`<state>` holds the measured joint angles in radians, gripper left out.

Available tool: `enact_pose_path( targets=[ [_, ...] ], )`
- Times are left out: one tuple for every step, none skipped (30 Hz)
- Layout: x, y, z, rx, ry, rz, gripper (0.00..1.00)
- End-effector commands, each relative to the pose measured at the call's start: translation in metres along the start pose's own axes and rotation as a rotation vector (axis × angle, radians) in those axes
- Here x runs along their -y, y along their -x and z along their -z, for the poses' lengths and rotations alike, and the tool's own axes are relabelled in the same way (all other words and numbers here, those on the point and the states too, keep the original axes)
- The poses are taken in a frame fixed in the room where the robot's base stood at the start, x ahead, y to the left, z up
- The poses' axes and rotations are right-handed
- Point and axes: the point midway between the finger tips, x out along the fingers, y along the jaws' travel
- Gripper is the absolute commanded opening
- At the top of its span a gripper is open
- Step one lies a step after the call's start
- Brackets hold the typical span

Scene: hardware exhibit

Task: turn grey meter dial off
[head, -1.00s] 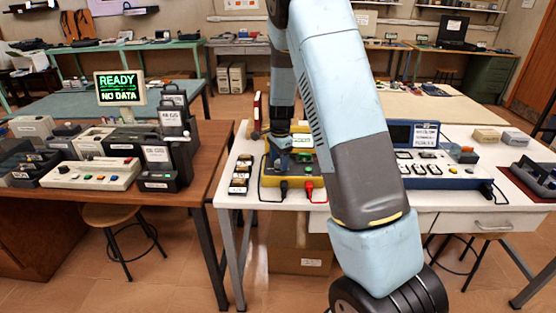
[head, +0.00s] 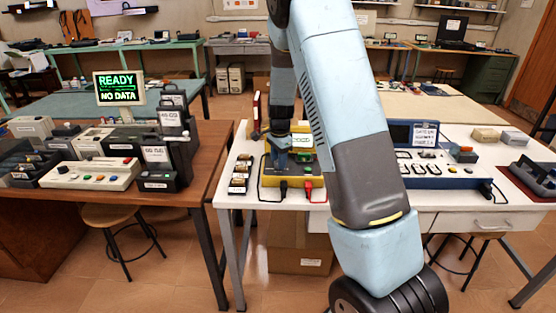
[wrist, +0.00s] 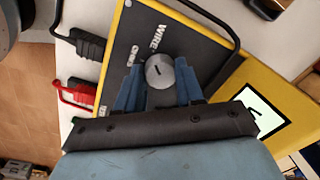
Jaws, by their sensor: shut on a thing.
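My gripper (wrist: 159,82) is shut on the dial, with one blue finger on each side. In the head view my gripper (head: 279,160) is over the meter's left part and hides the dial.
A black plug (wrist: 88,45) and a red plug (wrist: 78,95) with leads enter the meter's side. A dark handle bar arches beside the panel. A blue instrument (head: 445,175) stands to the right. A small block rack (head: 240,175) stands to the left.

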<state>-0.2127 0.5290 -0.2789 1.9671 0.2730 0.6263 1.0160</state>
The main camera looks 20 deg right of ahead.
Motion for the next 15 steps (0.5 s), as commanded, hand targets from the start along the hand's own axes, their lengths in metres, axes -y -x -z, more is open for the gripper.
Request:
enact_pose_path(
  targets=[
    [0.0030,0.0016,0.0000,0.000,0.017,0.008,0.07],
    [0.0030,0.0017,0.0000,0.000,0.030,0.008,0.07],
    [0.0031,0.0018,0.0000,0.002,0.050,0.008,0.07],
    [0.0032,0.0018,0.0000,0.003,0.068,0.009,0.07],
    [0.0032,0.0019,0.0001,0.004,0.086,0.009,0.07],
    [0.0031,0.0020,0.0007,0.005,0.113,0.009,0.07],
    [0.0031,0.0021,0.0010,0.006,0.135,0.009,0.07],
    [0.0031,0.0021,0.0010,0.007,0.159,0.009,0.07],
    [0.0033,0.0022,0.0007,0.009,0.192,0.010,0.07],
    [0.0033,0.0023,0.0010,0.011,0.219,0.010,0.07],
    [0.0032,0.0024,0.0015,0.012,0.245,0.010,0.07],
    [0.0033,0.0024,0.0016,0.014,0.282,0.010,0.07],
    [0.0034,0.0025,0.0013,0.016,0.311,0.010,0.07],
    [0.0034,0.0026,0.0016,0.017,0.340,0.010,0.07],
    [0.0033,0.0027,0.0023,0.019,0.377,0.010,0.07]
  ],
)
